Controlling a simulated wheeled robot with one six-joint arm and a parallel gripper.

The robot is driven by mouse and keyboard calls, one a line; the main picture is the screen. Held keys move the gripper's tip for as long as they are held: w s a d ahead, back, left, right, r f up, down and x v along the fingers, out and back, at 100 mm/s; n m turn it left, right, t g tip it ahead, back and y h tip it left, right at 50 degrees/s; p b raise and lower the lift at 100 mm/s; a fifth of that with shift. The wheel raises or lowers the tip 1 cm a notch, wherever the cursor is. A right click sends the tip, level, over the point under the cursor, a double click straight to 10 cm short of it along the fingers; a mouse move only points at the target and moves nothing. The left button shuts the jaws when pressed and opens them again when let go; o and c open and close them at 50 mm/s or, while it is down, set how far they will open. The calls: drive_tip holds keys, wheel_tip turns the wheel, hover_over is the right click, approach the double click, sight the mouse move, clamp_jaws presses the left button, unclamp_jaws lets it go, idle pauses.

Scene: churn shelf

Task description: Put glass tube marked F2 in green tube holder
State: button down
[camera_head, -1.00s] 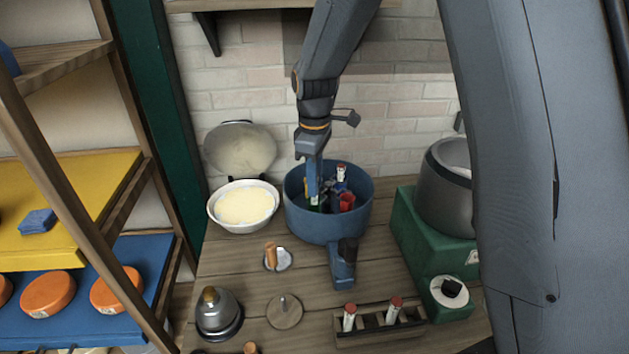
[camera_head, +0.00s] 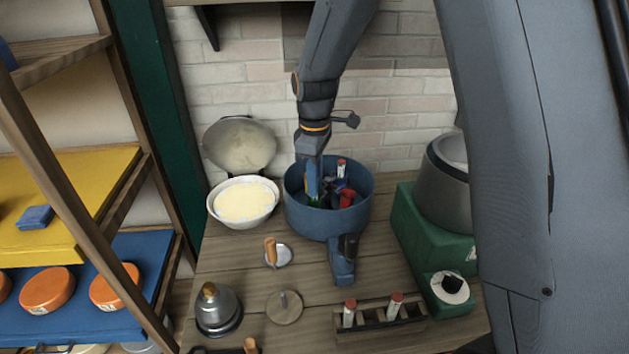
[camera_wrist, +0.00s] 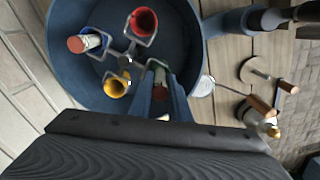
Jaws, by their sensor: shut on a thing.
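My gripper (camera_head: 312,192) reaches down into the blue round tub of the centrifuge (camera_head: 296,215). In the wrist view its two blue fingers (camera_wrist: 160,88) are shut on a glass tube (camera_wrist: 160,93), mostly hidden between them; its mark cannot be read. The green tube holder (camera_wrist: 154,66) is right at the fingertips, partly covered by them. The tube appears in line with it, but I cannot tell how deep it sits. A red holder (camera_wrist: 143,22) and a yellow holder (camera_wrist: 115,87) look empty. A blue holder (camera_wrist: 97,45) holds a red-capped tube (camera_wrist: 78,43).
A wooden rack (camera_head: 375,338) with two red-capped tubes stands in front. A white bowl (camera_head: 244,222) is left of the tub and a green machine (camera_head: 412,240) right of it. The tub wall closely surrounds my gripper. A metal bell-shaped thing (camera_head: 216,310) stands front left.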

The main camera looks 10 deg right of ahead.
drive_tip(key=shift+f, duration=0.55)
drive_tip(key=c, duration=1.6)
unclamp_jaws()
drive_tip(key=shift+o, duration=1.7)
drive_tip(key=shift+r+p, duration=3.05)
drive_tip(key=shift+r, duration=1.55)
